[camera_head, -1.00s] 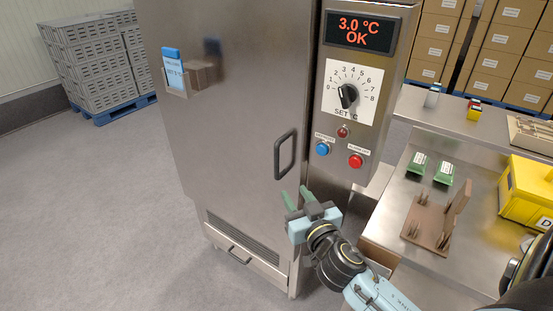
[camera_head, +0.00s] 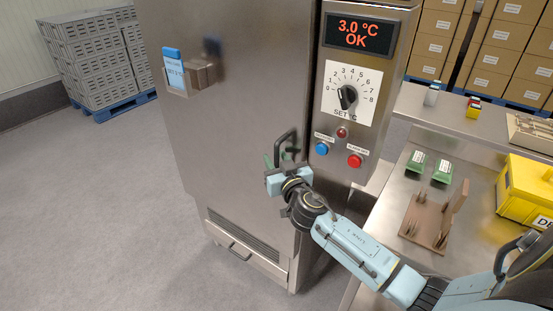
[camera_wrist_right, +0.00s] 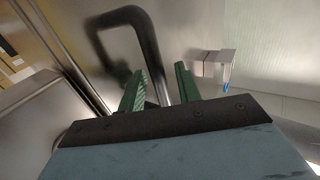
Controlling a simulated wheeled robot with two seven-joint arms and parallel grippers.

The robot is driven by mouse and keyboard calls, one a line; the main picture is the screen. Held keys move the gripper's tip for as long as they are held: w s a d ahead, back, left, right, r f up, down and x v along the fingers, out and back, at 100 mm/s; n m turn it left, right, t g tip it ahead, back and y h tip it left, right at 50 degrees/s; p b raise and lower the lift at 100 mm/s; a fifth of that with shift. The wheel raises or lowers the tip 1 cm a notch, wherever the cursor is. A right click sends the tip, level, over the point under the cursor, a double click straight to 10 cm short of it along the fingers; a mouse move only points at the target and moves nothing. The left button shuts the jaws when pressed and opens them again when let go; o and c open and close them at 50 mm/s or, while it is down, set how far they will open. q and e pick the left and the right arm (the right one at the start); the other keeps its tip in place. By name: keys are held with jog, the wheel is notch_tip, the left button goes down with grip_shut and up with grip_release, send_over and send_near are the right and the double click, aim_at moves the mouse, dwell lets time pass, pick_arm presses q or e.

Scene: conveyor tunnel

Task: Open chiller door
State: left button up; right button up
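The steel chiller door (camera_head: 235,110) is shut, with a dark bar handle (camera_head: 284,143) near its right edge. My right gripper (camera_head: 275,161) is at the lower part of the handle in the head view. In the right wrist view, my right gripper's green fingers (camera_wrist_right: 160,88) are spread apart. The handle (camera_wrist_right: 147,45) runs down between or just behind them; I cannot tell whether either finger touches it. The gripper hides the handle's lower end in the head view. My left gripper is not in view.
A control panel (camera_head: 385,90) with a display, dial and buttons is right of the door. A steel bench (camera_head: 390,225) with green packs (camera_head: 442,171), a brown fixture (camera_head: 432,222) and a yellow bin (camera_head: 525,195) stands at right. The floor (camera_head: 100,220) left of the chiller is clear.

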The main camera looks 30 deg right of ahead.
jog(key=shift+w, duration=0.15)
jog(key=shift+c, duration=0.3)
grip_shut()
